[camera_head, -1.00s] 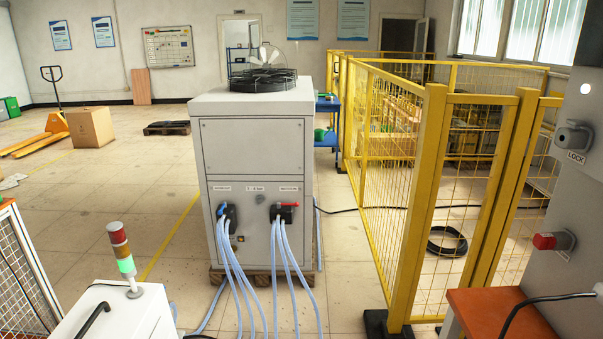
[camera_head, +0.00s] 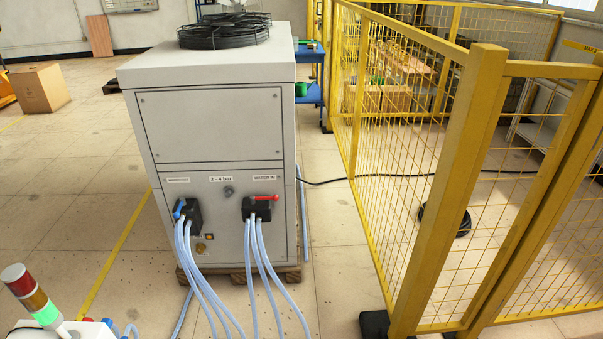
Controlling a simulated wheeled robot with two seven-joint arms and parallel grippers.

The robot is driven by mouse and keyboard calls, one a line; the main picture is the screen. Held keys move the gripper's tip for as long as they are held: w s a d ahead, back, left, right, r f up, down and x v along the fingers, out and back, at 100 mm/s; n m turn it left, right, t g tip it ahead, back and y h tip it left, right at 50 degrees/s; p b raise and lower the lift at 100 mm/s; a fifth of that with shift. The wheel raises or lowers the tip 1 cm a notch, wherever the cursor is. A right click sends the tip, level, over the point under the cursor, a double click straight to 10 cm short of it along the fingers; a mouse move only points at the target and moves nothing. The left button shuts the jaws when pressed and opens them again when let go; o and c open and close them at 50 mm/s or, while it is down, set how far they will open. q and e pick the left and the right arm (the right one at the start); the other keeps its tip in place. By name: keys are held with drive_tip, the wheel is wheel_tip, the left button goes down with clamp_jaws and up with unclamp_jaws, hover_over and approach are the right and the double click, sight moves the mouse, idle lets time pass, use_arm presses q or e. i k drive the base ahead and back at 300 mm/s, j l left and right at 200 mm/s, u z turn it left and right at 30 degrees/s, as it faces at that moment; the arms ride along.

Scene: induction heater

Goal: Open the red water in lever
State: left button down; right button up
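The red water in lever (camera_head: 266,198) is on the front of the grey chiller cabinet (camera_head: 215,125), at the right, under the "WATER IN" label (camera_head: 265,178). It lies about horizontal, pointing right from a black valve block (camera_head: 256,210). Pale blue hoses (camera_head: 262,262) hang from this block to the floor. A second black block (camera_head: 192,211) with a blue lever (camera_head: 179,209) is to its left, also with hoses. Neither of my grippers is in view.
A yellow mesh fence (camera_head: 465,180) runs along the right. A signal tower (camera_head: 32,297) with its green light on stands at the lower left. A dark cable (camera_head: 335,181) crosses the floor behind the fence.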

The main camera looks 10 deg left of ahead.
sight(275, 198)
drive_tip(key=i+j+z, duration=0.65)
drive_tip(key=i+j, duration=0.3)
